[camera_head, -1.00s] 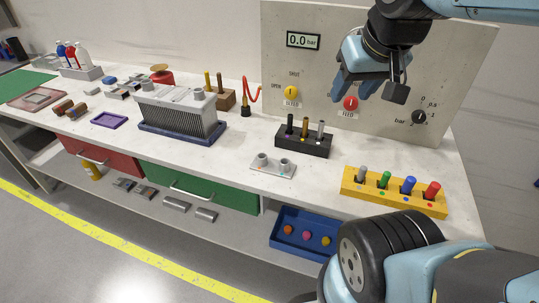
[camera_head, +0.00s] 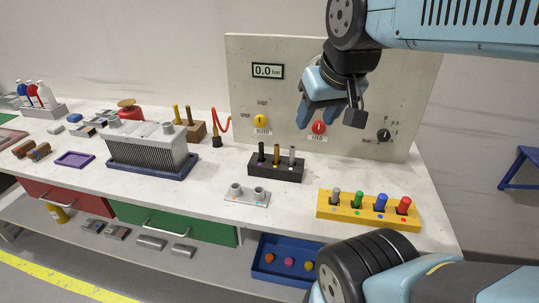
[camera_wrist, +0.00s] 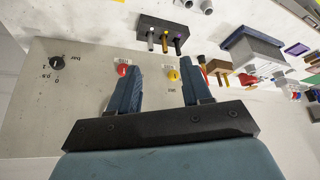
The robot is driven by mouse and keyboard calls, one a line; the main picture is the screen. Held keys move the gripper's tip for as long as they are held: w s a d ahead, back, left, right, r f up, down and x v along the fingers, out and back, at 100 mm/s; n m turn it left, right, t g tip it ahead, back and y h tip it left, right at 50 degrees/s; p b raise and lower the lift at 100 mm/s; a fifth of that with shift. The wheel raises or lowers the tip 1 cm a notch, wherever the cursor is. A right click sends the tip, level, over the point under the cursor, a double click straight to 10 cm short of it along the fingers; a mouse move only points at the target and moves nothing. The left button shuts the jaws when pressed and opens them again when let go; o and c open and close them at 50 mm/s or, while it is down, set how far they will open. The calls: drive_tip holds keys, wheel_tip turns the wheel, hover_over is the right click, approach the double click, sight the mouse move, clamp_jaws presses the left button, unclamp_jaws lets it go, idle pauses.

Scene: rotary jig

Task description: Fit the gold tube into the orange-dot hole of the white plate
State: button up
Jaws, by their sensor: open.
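The gold tube (camera_head: 276,154) stands upright in the middle of a black block (camera_head: 290,174), between a black tube and a light grey one. It also shows in the wrist view (camera_wrist: 164,44). The white plate (camera_head: 262,202) lies on the bench in front of the block, with two grey raised sockets. Small coloured dots sit by the sockets; an orange one seems to be by the left socket, but they are tiny. My gripper (camera_head: 330,116) is open and empty, in front of the upright panel, above and to the right of the block. Its two fingers show apart in the wrist view (camera_wrist: 160,72).
The grey panel (camera_head: 215,95) with yellow and red knobs rises behind the block. A yellow block (camera_head: 325,208) with several coloured pegs stands at the right. A grey finned unit (camera_head: 145,150) on a blue base stands left. Bare bench surrounds the white plate.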

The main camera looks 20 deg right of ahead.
drive_tip(key=w+d+f+g+y, duration=0.1)
drive_tip(key=w+f+g, duration=0.15)
drive_tip(key=w, duration=0.85)
drive_tip(key=n+g+h, duration=0.1)
drive_tip(key=n+g, duration=0.1)
drive_tip(key=g, duration=0.1)
approach(277, 145)
drive_tip(key=f, duration=0.7)
drive_tip(key=shift+w+d, duration=0.15)
drive_tip(key=shift+d, duration=0.1)
drive_tip(key=shift+a+f, duration=0.15)
drive_tip(key=shift+f, duration=1.25)
drive_tip(key=shift+a+f, duration=0.15)
drive_tip(key=shift+f, duration=1.25)
drive_tip(key=shift+c, duration=0.3)
clamp_jaws()
